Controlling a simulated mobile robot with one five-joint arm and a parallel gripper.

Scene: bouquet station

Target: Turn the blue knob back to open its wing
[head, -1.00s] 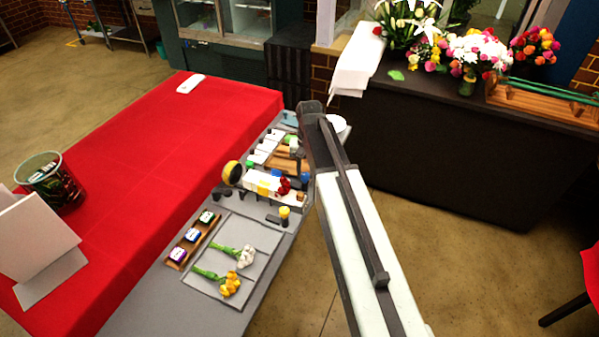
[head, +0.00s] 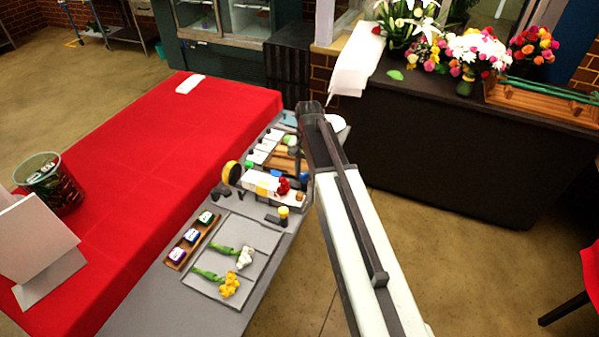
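A small blue part (head: 276,173), which may be the blue knob, shows among the fittings in the middle of the grey station table (head: 205,300). A red piece (head: 283,186) and a white block (head: 259,182) are close to it. It is too small to tell how it is turned, and I cannot make out its wing. My arm rises from the lower right and bends over the table's right edge. My gripper is hidden behind the arm, so its fingers and any contact do not show.
A yellow-faced round part (head: 232,173) stands left of the fittings. A rack of small jars (head: 192,240) and a flat panel (head: 229,258) with white and yellow flowers lie nearer. A red-covered table (head: 150,170) adjoins on the left; a dark counter (head: 440,140) stands at the right.

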